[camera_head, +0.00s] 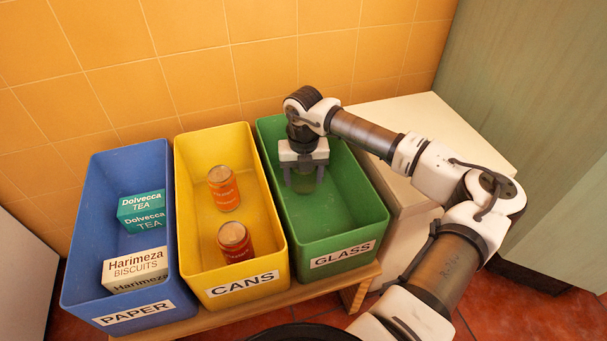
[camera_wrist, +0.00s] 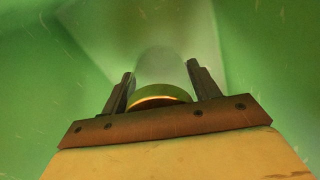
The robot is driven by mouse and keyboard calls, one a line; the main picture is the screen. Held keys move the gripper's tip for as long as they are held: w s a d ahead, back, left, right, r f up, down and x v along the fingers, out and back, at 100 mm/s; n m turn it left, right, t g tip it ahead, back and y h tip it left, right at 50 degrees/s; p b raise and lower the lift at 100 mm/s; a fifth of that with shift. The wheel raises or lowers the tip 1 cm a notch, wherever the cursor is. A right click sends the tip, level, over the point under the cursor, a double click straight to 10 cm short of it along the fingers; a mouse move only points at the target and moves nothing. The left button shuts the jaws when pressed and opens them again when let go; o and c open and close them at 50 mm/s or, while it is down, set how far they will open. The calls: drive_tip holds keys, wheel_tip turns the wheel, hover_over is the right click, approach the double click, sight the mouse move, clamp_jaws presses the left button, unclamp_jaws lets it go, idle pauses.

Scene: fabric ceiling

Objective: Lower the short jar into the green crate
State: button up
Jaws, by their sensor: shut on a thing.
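The green crate (camera_head: 379,216), labelled GLASS, is the rightmost of three crates. My gripper (camera_head: 304,184) points down inside it, towards its back half. It is shut on the short jar (camera_head: 305,183), which looks see-through and greenish and is partly hidden by the fingers. In the wrist view, the jar (camera_wrist: 161,94) shows between the two fingers of my gripper (camera_wrist: 162,84), with a gold lid rim nearest the camera. Green crate walls surround it there. I cannot tell whether the jar touches the crate floor.
A yellow CANS crate (camera_head: 270,217) holds two orange-red cans (camera_head: 224,188). A blue PAPER crate (camera_head: 81,227) holds a tea box (camera_head: 142,211) and a biscuits box (camera_head: 135,269). All stand on a wooden bench (camera_head: 319,286). A white cabinet (camera_head: 437,118) stands to the right. The green crate's front floor is clear.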

drive_tip(key=shift+f, duration=0.15)
drive_tip(key=o, duration=1.2)
drive_tip(key=shift+c, duration=0.2)
